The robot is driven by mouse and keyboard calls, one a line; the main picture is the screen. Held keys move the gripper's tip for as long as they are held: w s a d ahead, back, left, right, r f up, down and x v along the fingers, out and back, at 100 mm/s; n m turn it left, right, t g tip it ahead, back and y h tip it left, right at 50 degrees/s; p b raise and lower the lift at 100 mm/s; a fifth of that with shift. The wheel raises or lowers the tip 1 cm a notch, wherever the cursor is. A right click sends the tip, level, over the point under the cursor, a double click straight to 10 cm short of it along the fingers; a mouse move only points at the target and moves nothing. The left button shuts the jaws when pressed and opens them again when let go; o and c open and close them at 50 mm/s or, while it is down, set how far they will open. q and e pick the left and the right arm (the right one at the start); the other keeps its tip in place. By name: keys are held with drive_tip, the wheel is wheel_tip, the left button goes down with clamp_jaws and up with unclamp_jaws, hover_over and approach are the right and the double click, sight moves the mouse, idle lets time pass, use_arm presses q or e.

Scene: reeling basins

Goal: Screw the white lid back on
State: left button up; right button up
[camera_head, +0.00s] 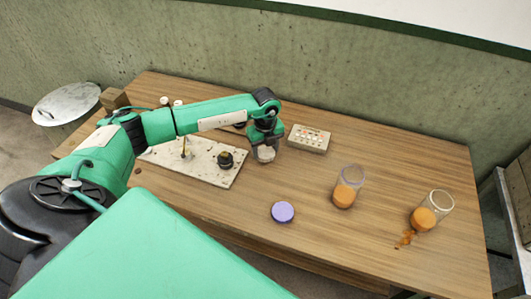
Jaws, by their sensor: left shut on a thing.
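My left gripper (264,146) comes in from the left and is shut on the white lid (266,154), which it holds near the table's middle, beside the pale board. Two clear jars stand open at the right: one jar (349,184) is upright with orange contents, and the other jar (434,210) is at the far right with orange contents too. A purple lid (283,212) lies on the table in front. My right gripper is not in view.
The wooden table (330,245) has free room at the front. A pale board (215,172) with a black knob (226,160) lies left of centre. A white box with coloured buttons (309,138) stands behind. Orange bits (405,239) lie beside the far-right jar.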

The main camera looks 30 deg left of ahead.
sight(266, 152)
use_arm(q)
wheel_tip(266, 152, up, 18)
drive_tip(key=b, duration=0.3)
drive_tip(key=shift+r+b, duration=0.15)
drive_tip(key=shift+b, duration=0.15)
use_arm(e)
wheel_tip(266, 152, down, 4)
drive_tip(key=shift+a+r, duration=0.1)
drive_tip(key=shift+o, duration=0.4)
